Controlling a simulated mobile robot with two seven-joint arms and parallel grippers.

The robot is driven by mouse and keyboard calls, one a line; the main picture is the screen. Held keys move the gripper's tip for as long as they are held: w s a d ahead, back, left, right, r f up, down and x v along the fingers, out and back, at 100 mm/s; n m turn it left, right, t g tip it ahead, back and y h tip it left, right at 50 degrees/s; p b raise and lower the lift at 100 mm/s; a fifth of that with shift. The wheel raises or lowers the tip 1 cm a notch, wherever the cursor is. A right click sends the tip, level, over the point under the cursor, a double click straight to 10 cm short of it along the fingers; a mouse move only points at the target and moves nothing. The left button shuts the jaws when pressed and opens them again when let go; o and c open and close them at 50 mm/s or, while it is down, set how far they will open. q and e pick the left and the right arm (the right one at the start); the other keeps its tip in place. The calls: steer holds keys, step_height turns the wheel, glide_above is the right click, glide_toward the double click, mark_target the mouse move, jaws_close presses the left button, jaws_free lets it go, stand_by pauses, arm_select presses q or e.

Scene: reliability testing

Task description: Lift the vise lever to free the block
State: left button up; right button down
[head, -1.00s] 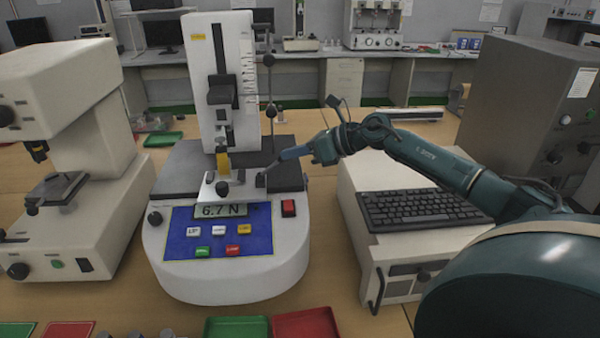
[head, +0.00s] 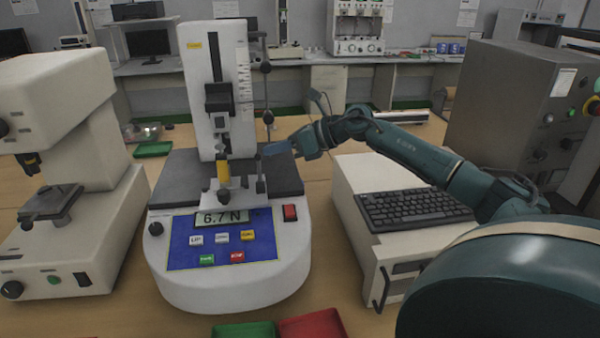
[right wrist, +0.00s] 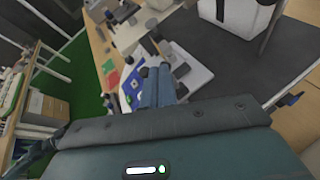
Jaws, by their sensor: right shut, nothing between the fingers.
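The force tester (head: 228,280) stands in the middle of the head view, its display reading 6.7 N. A small pale vise (head: 228,197) sits on its dark platform, with a yellow block (head: 223,172) above it under the tester's column. A dark lever (head: 260,178) stands nearly upright at the vise's right side. My right gripper (head: 268,149) is shut and empty by the lever's upper end; I cannot tell whether they touch. Its closed fingers (right wrist: 158,88) show in the right wrist view, hiding part of the tester. My left gripper is not in view.
A white instrument (head: 75,210) stands left of the tester. A keyboard (head: 412,207) lies on a white case (head: 372,250) at right, below my right arm. Green (head: 243,331) and red (head: 315,325) trays lie at the front edge. A grey cabinet (head: 510,110) stands at far right.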

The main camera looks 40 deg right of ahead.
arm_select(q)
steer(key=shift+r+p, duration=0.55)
arm_select(e)
steer(key=shift+r, duration=0.85)
